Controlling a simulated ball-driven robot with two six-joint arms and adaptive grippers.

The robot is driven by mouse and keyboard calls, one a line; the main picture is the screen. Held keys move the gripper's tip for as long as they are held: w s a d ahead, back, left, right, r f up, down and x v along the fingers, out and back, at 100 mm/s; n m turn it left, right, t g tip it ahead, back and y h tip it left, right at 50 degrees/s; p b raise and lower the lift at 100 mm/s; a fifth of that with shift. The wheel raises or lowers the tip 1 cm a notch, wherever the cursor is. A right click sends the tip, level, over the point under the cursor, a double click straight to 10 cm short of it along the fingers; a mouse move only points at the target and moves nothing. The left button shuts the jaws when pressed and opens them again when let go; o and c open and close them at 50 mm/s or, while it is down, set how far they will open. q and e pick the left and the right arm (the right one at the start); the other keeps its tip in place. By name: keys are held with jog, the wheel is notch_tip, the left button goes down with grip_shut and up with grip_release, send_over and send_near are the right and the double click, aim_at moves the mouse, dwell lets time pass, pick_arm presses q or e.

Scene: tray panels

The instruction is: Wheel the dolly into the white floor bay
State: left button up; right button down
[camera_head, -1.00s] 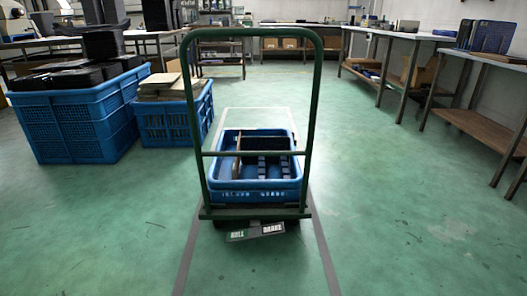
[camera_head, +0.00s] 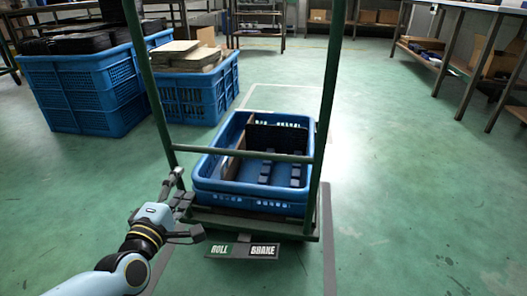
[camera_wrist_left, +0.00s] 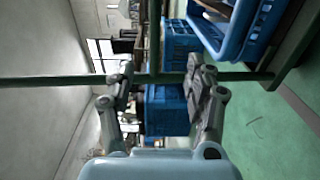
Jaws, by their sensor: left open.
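The dolly has a green tube handle frame (camera_head: 331,100) and carries a blue crate (camera_head: 250,195) with black parts and dividers. Its low deck edge (camera_head: 285,229) has a pedal plate marked ROLL and BRAKE (camera_head: 243,250) below it. The white floor bay outline (camera_head: 277,85) shows partly beyond the crate. My left gripper (camera_head: 186,206) is open and empty at the lower left of the frame. In the left wrist view, the open fingers (camera_wrist_left: 160,74) face the green tubes (camera_wrist_left: 60,81); I cannot tell whether they touch. My right gripper is out of view.
Blue crates (camera_head: 95,90) with black items and a smaller blue crate (camera_head: 205,95) with papers stand left of the dolly. Workbenches (camera_head: 470,50) line the right side. The green floor right of the dolly is clear. A grey floor line (camera_head: 329,255) runs beside it.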

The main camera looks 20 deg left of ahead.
aim_at(203, 153)
pick_arm(q)
jog(key=b+x, duration=0.1)
jog(key=x, duration=0.5)
jog(key=b+x, duration=0.1)
jog(key=x, duration=0.6)
jog(key=shift+w+r, duration=0.15)
jog(key=shift+r, duration=0.1)
jog(key=shift+w+a+r+b, duration=0.1)
jog(key=shift+w+b, duration=0.2)
jog(key=shift+w, duration=0.1)
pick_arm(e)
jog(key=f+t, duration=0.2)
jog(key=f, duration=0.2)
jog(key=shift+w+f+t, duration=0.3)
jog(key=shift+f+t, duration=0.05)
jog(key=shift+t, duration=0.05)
pick_arm(q)
jog(key=shift+c, duration=0.4)
grip_shut()
